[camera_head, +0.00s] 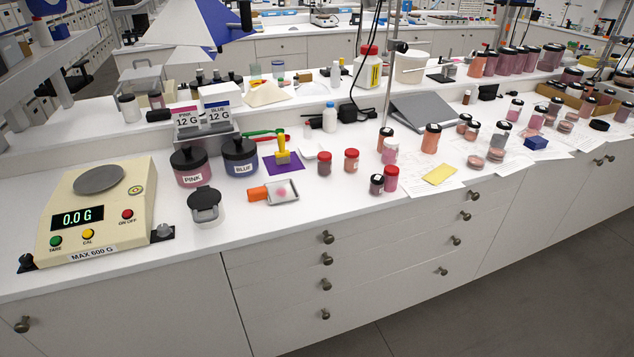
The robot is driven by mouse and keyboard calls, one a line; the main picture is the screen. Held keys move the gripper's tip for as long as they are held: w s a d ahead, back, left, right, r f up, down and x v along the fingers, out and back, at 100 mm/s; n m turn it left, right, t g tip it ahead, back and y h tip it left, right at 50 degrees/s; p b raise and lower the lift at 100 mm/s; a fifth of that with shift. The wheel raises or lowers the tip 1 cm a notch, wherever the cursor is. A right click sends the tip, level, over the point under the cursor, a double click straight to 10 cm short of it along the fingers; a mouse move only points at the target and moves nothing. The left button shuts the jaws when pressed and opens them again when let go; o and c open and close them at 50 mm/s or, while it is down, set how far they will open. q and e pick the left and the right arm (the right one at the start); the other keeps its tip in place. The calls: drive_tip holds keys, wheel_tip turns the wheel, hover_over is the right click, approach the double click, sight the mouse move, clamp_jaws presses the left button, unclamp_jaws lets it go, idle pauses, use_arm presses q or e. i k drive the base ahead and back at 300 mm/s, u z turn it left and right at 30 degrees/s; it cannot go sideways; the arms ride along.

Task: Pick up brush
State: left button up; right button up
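A yellow tool (282,150) with an upright handle and a wider base stands on a purple square mat (291,166). It looks like the brush, but it is too small to make out bristles. It stands behind the orange-handled tool (258,194) and to the right of the blue jar (241,158). The orange-handled tool lies by a pale, flat piece with a pink smear (283,191). Neither of my grippers is in view, and nothing touches the yellow tool.
A yellow scale (97,205) reading 0.0 G stands at left. A pink jar (190,168), a dark-lidded container (203,205) and red-lidded jars (351,160) stand near the mat. Red and green spoons (263,134) lie behind it. The front counter strip is clear.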

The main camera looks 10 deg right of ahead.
sight(283, 156)
drive_tip(key=z, duration=0.3)
drive_tip(key=i, duration=1.2)
drive_tip(key=u, duration=0.8)
